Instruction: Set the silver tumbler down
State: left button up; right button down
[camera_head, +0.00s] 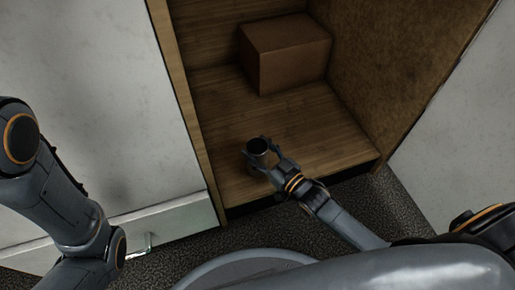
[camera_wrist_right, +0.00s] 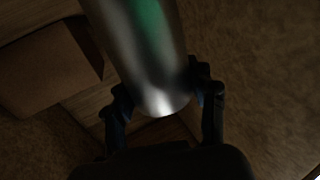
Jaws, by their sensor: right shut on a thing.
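The silver tumbler (camera_head: 257,147) is at the front part of a wooden niche's floor, with its dark open top facing up in the head view. My right gripper (camera_head: 262,157) is shut on it, fingers around its side. In the right wrist view the tumbler (camera_wrist_right: 148,60) is a shiny metal cylinder with a green reflection, between the two fingers of my right gripper (camera_wrist_right: 163,108). I cannot tell whether its base touches the wooden surface (camera_head: 300,125). My left arm shows at the left of the head view, but its gripper is not in view.
A brown box (camera_head: 290,58) stands at the back of the niche, behind the tumbler; it also shows in the wrist view (camera_wrist_right: 48,68). A brown side wall (camera_head: 395,70) bounds the niche on the right. Bare wood lies between box and tumbler.

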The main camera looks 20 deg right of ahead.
jog(key=shift+c, duration=2.2)
grip_release()
jog(key=shift+f, duration=0.1)
